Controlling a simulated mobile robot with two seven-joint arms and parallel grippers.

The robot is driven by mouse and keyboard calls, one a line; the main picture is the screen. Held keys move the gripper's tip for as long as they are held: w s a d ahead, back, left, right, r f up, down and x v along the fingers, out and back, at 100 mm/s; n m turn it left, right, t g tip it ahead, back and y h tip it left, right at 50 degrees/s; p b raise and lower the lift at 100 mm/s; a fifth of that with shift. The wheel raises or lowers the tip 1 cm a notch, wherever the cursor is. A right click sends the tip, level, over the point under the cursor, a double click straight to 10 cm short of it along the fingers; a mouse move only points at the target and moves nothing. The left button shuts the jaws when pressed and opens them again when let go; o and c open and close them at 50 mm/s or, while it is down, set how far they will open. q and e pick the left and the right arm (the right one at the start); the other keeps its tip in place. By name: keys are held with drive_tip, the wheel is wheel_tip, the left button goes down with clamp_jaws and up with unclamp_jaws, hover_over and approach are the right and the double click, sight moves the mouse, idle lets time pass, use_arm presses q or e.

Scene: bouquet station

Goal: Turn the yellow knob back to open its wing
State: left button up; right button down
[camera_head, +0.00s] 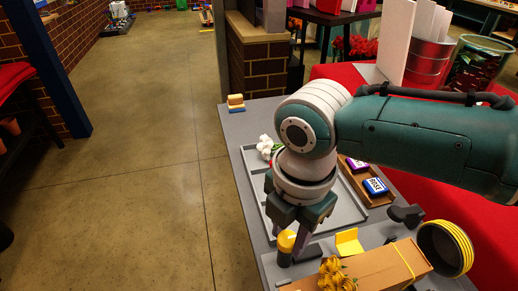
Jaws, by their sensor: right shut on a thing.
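A yellow knob (287,240) stands at the near left edge of the grey table, with a dark lower part under its yellow top. My right gripper (292,238) comes down over it from above and is shut on it, one finger on each side. The fingers partly hide the knob. A small yellow angled plate (348,243), which may be the wing, sits just right of the knob, apart from my fingers. My left gripper is not in this view.
A brown box (375,268) with yellow flowers (336,275) lies in front. A yellow-banded roll (446,249) stands to its right. A grey tray (252,170) with white flowers (267,145) and a wooden tray (383,199) lie behind. The floor at left is clear.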

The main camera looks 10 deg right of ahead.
sight(289, 241)
idle(0.3)
drive_tip(key=c, duration=0.5)
unclamp_jaws()
wheel_tip(289, 241, up, 10)
drive_tip(key=p, duration=0.2)
drive_tip(key=shift+s, duration=0.2)
